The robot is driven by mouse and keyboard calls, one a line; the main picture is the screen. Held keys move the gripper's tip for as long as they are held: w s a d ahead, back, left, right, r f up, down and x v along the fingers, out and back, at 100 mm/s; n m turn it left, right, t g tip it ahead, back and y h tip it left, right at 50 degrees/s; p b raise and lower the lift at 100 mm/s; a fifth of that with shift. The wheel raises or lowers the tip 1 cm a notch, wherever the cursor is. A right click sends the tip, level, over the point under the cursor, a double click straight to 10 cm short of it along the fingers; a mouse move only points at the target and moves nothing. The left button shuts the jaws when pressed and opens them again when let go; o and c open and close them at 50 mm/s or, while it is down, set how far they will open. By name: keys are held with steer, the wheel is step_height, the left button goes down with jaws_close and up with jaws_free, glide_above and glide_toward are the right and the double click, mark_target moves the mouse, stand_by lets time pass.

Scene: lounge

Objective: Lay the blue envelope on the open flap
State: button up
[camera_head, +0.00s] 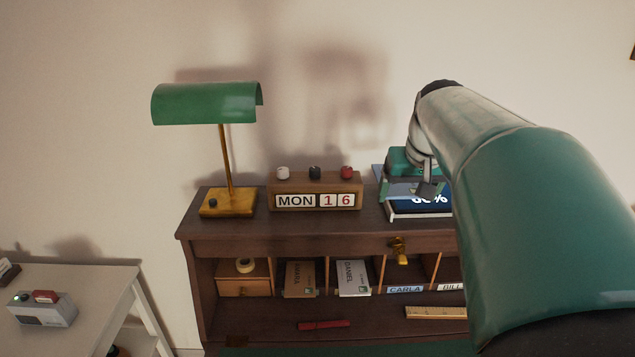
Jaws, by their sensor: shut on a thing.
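My gripper (408,190) is above the right part of the desk top, partly hidden by my own green and grey arm. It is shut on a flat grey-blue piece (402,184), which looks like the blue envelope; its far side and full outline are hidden. Just below it on the desk top lies a dark blue item (405,207) with white lettering and a pale edge; I cannot tell if the two touch. The open flap (350,348) shows only as a green strip at the bottom edge of the picture.
The brown desk (320,238) carries a green lamp (205,103) and a calendar block (315,200). Its pigeonholes hold cards and envelopes. A red item (324,325) and a ruler (436,312) lie on the inner floor. A small brass key (400,252) juts out in front. A white side table (85,280) stands left.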

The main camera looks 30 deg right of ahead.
mark_target(410, 193)
steer(key=f, duration=0.1)
steer(key=w+d+f, duration=0.2)
steer(key=shift+d+f, duration=0.15)
steer(key=shift+f, duration=0.1)
steer(key=shift+w+d+f, duration=0.1)
steer(key=shift+d+f, duration=0.05)
steer(key=shift+f, duration=1.55)
steer(key=o, duration=0.9)
steer(key=shift+f, duration=0.1)
steer(key=v, duration=1.2)
steer(key=s+a+f+n, duration=0.1)
steer(key=a+f, duration=0.3)
steer(key=a, duration=0.6)
steer(key=s+a+f+n+t+y, duration=0.1)
steer(key=a+f, duration=0.4)
steer(key=a, duration=0.5)
steer(key=s+a+f+n+y, duration=0.1)
steer(key=s+a+f+n, duration=0.2)
steer(key=a, duration=0.7)
steer(key=shift+s+f+n+t, duration=0.3)
steer(key=shift+f+n, duration=0.1)
steer(key=shift+f, duration=0.45)
